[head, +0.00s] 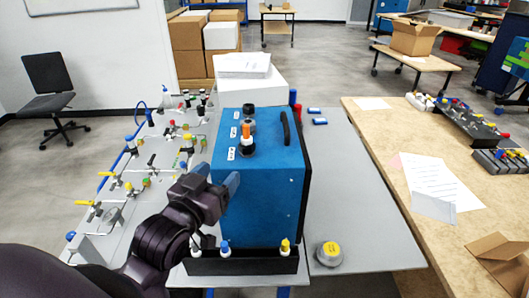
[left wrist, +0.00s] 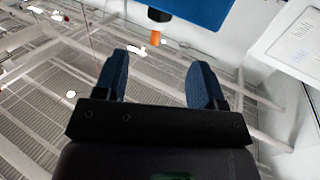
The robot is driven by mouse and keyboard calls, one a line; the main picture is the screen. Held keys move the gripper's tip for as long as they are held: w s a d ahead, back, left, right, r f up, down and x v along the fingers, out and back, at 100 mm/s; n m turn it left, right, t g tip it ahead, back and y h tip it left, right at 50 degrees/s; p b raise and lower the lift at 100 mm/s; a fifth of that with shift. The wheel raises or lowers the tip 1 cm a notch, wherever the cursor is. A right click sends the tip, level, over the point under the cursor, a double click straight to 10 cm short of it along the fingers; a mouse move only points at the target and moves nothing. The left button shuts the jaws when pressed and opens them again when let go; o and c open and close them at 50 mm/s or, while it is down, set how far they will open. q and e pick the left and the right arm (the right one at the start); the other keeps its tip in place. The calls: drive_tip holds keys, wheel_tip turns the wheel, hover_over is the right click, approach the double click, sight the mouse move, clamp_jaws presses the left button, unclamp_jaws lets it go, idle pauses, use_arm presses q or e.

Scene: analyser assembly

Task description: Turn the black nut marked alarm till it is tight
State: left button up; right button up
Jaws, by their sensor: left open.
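The blue analyser box (head: 262,190) stands on the grey table, with a black handle on its top. Near the top's left edge are a black nut (head: 249,108) and an orange and white fitting (head: 246,132) with a dark round base. Small white labels (head: 231,153) lie beside them, too small to read, so I cannot tell which nut is marked alarm. My left gripper (head: 224,188) is at the box's near left side, below the top. In the left wrist view its two blue fingers (left wrist: 160,82) are apart and empty. An orange tip (left wrist: 155,38) on a black part shows beyond them.
A black rack (head: 240,263) with blue and yellow capped bottles stands just in front of the box. A panel of tubes and valves (head: 150,165) is on the left. A yellow-topped round piece (head: 329,254) lies right of the rack. The grey tabletop (head: 345,190) right of the box is mostly clear.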

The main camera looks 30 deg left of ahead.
sight(242, 144)
use_arm(q)
drive_tip(key=w, duration=0.3)
drive_tip(key=w+p, duration=0.1)
drive_tip(key=w, duration=0.3)
drive_tip(key=w+a, duration=0.1)
drive_tip(key=w, duration=0.2)
drive_tip(key=shift+w+r+p, duration=0.1)
drive_tip(key=shift+w+p, duration=0.2)
drive_tip(key=shift+w, duration=0.1)
drive_tip(key=shift+c, duration=0.2)
drive_tip(key=c, duration=0.9)
drive_tip(key=shift+a+m+h, duration=0.1)
drive_tip(key=shift+m+h, duration=0.2)
drive_tip(key=shift+a+m+h, duration=0.1)
drive_tip(key=shift+m+h, duration=0.4)
drive_tip(key=shift+h, duration=0.4)
drive_tip(key=shift+a+m+g+h, duration=0.2)
drive_tip(key=shift+m+h, duration=0.6)
drive_tip(key=shift+h, duration=0.45)
drive_tip(key=shift+a+m+g+h, duration=0.1)
drive_tip(key=shift+m+g+h, duration=0.1)
drive_tip(key=shift+m+h, duration=0.85)
drive_tip(key=shift+n, duration=0.25)
